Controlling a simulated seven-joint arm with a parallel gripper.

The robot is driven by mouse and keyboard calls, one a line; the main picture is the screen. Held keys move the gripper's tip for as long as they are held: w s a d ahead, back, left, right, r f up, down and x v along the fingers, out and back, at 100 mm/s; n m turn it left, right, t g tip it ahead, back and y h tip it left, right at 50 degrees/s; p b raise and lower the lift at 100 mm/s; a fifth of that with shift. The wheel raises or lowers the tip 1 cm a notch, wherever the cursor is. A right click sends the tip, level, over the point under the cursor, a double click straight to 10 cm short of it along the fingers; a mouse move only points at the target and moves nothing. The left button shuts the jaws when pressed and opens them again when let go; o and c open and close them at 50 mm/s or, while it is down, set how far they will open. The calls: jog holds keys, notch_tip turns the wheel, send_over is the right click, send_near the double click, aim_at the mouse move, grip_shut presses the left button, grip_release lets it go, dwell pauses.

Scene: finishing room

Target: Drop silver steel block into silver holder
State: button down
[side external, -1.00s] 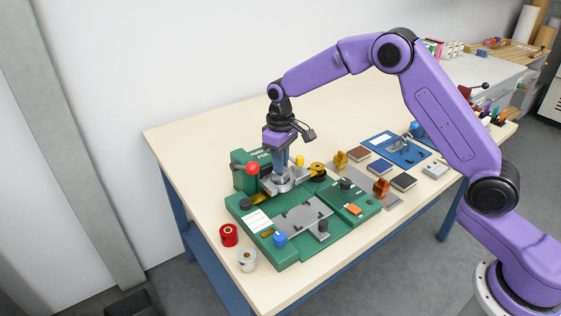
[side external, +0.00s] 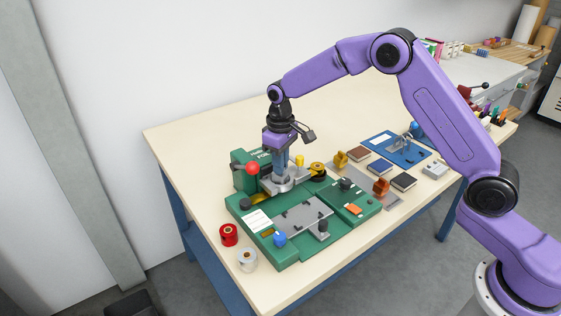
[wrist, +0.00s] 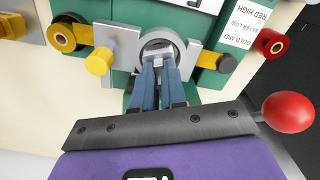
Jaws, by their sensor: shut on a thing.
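The silver holder (side external: 298,178) is a grey metal plate with a round ring on the green fixture. It also shows in the wrist view (wrist: 189,58), where the ring has a dark opening. My gripper (side external: 283,178) points down at the ring. Its blue fingers (wrist: 161,68) are shut on the silver steel block (wrist: 158,47), a small grey piece at the fingertips. The block is over or inside the ring's opening; how deep it sits is hidden. In the side view the fingers and ring mostly hide the block.
The green fixture (side external: 262,223) carries a red ball knob (side external: 253,168), a yellow knob (wrist: 98,61), a blue knob (side external: 280,239) and a grey plate. A red spool (side external: 229,235) and a pale spool (side external: 247,260) stand at left. The table's back is clear.

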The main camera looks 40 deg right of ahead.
jog(key=shift+f, duration=0.45)
jog(key=c, duration=1.5)
grip_release()
jog(key=shift+o, duration=0.2)
notch_tip(320, 180, up, 11)
